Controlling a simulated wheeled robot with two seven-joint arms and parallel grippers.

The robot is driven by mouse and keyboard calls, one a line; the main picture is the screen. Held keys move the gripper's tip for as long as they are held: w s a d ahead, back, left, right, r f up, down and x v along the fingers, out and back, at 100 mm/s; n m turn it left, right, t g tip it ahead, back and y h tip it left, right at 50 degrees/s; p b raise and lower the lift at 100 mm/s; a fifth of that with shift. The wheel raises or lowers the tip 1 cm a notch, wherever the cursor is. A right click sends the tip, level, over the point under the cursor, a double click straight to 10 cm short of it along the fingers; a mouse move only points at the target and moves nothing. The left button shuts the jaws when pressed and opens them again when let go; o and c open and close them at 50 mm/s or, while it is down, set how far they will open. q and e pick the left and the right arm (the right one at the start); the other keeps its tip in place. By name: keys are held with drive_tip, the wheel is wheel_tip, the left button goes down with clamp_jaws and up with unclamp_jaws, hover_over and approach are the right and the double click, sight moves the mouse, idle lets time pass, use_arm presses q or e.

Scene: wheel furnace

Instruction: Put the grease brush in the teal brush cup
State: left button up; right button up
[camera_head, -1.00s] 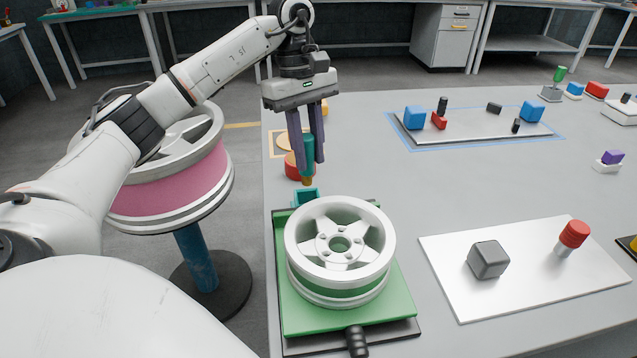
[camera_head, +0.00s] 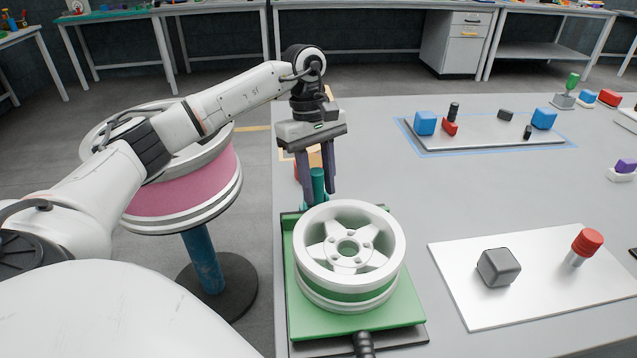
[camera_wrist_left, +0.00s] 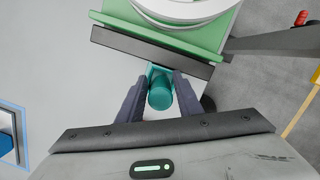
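The grease brush (camera_head: 318,184) has a teal handle and is upright between the fingers of my left gripper (camera_head: 318,172), which is shut on it. In the left wrist view the round end of the brush (camera_wrist_left: 160,94) shows between the dark fingertips. The teal brush cup (camera_wrist_left: 152,69) shows just past the brush, by the edge of the green tray. The brush's lower end is over or inside the cup; I cannot tell how deep, as the wheel and fingers hide it in the head view. My right gripper is out of view.
A white wheel rim (camera_head: 350,250) sits on the green tray (camera_head: 312,322) right in front of the gripper. A white board (camera_head: 530,290) with a grey block and a red-capped item lies to the right. The table between is clear.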

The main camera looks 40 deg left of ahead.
use_arm(q)
drive_tip(key=shift+o, duration=0.7)
drive_tip(key=shift+r, duration=0.3)
drive_tip(key=r, duration=0.4)
drive_tip(key=a+r+p, duration=0.1)
drive_tip(key=r, duration=0.2)
drive_tip(key=a+r, duration=0.1)
drive_tip(key=r, duration=0.3)
drive_tip(key=shift+w+r+p, duration=0.2)
drive_tip(key=shift+r+p, duration=0.1)
drive_tip(key=shift+p, duration=0.05)
